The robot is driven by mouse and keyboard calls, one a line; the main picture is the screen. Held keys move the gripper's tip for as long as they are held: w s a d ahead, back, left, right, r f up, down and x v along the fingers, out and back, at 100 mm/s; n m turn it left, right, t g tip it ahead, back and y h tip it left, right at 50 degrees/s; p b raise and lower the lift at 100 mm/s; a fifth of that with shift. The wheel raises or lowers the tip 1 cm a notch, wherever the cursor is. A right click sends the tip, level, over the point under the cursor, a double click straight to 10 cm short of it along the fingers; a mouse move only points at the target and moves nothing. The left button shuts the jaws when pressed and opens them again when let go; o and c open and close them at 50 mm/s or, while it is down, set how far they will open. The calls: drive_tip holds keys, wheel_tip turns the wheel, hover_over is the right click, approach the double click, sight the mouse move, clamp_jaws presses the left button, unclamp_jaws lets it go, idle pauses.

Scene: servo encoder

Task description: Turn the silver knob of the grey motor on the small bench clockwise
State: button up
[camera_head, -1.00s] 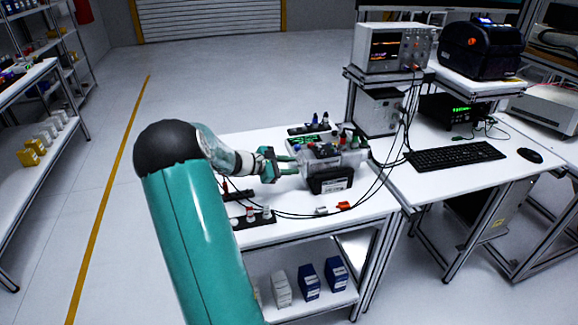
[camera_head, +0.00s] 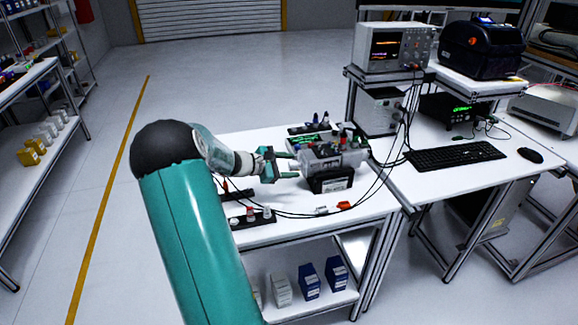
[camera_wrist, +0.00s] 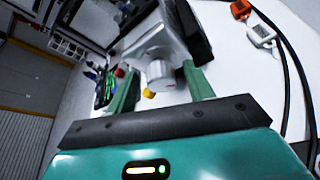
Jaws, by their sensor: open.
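The grey motor (camera_head: 338,160) sits in a black holder (camera_head: 331,180) on the small white bench (camera_head: 375,205). Its silver knob (camera_wrist: 160,73) shows in the wrist view, facing my gripper. My gripper (camera_head: 297,165) is open at the left side of the motor in the head view. In the wrist view its two green fingers (camera_wrist: 160,86) stand apart, one on each side of the knob. The knob lies between them near the tips, and I see a gap on both sides.
Black cables curve over the bench beside the motor. An orange connector (camera_head: 344,205) and a white one (camera_head: 321,210) lie in front. A black strip with red and white knobs (camera_head: 250,218) lies at the front left. A keyboard (camera_head: 455,156) is on the desk to the right.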

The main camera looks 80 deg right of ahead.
drive_tip(key=v, duration=1.3)
drive_tip(key=shift+w+a, duration=0.2)
drive_tip(key=shift+w, duration=0.05)
drive_tip(key=shift+r, duration=0.15)
drive_tip(key=s+d+f+n+y, duration=0.1)
drive_tip(key=s+d, duration=0.2)
drive_tip(key=s+d+f+n+g+y, duration=0.1)
drive_tip(key=s+d+f+n, duration=0.1)
drive_tip(key=s+d, duration=0.1)
drive_tip(key=s+d+f+n+y, duration=0.1)
drive_tip(key=s+d+n, duration=0.1)
drive_tip(key=s, duration=0.1)
drive_tip(key=shift+s+d+f+g, duration=0.2)
drive_tip(key=shift+d+f+g, duration=0.1)
drive_tip(key=shift+d+f, duration=0.1)
drive_tip(key=c, duration=1)
drive_tip(key=shift+o, duration=0.2)
